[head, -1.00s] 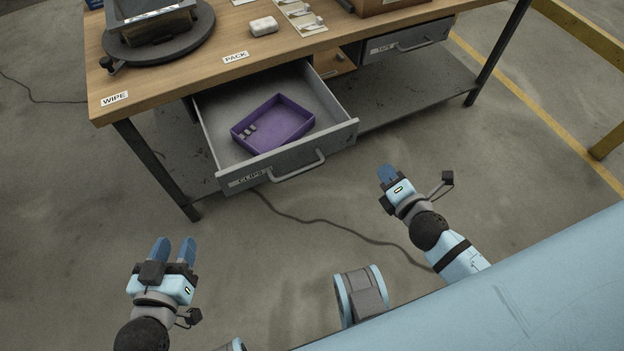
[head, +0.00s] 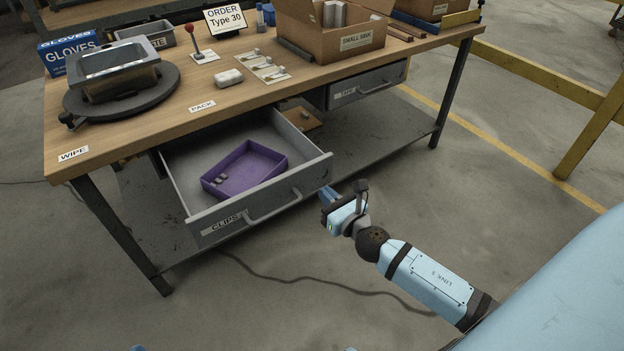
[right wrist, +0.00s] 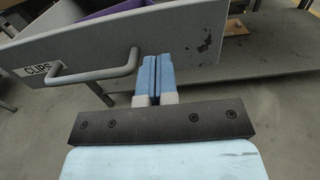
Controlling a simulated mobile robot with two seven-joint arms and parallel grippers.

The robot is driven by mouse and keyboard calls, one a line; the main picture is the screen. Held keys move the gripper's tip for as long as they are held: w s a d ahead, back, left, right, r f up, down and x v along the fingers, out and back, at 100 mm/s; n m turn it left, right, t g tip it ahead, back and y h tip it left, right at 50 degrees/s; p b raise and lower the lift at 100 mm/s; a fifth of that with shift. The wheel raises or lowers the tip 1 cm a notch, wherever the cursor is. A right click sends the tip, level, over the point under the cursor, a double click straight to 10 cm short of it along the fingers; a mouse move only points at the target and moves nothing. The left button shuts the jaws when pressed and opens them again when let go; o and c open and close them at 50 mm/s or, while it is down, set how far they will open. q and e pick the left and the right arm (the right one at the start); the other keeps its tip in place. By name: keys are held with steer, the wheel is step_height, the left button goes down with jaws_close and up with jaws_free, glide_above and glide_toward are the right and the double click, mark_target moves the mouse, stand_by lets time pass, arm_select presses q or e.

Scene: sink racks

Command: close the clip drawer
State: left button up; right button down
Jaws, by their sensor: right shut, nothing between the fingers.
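The clip drawer (head: 262,200), grey with a CLIPS label and a bar handle (head: 275,207), stands pulled out from under the table. A purple tray (head: 262,158) with small grey pieces lies inside it. My right gripper (head: 328,194) is shut and empty at the right end of the drawer front. In the right wrist view its blue fingers (right wrist: 155,72) point at the drawer front (right wrist: 185,38), right of the handle (right wrist: 97,75); I cannot tell whether they touch. Only a blue tip, apparently of my left gripper (head: 138,348), shows at the bottom edge.
The TAPE drawer (head: 366,86) is to the right under the wooden tabletop (head: 190,85). A lower shelf (head: 385,130) and table legs (head: 122,235) are below. A cardboard box (head: 335,40) and a round turntable (head: 122,95) stand on top. The floor in front is clear except for a cable (head: 300,282).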

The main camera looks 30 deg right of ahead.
mark_target(307, 175)
steer(key=w, duration=0.5)
steer(key=shift+w+a, duration=0.1)
steer(key=shift+w, duration=0.45)
steer(key=shift+w, duration=0.1)
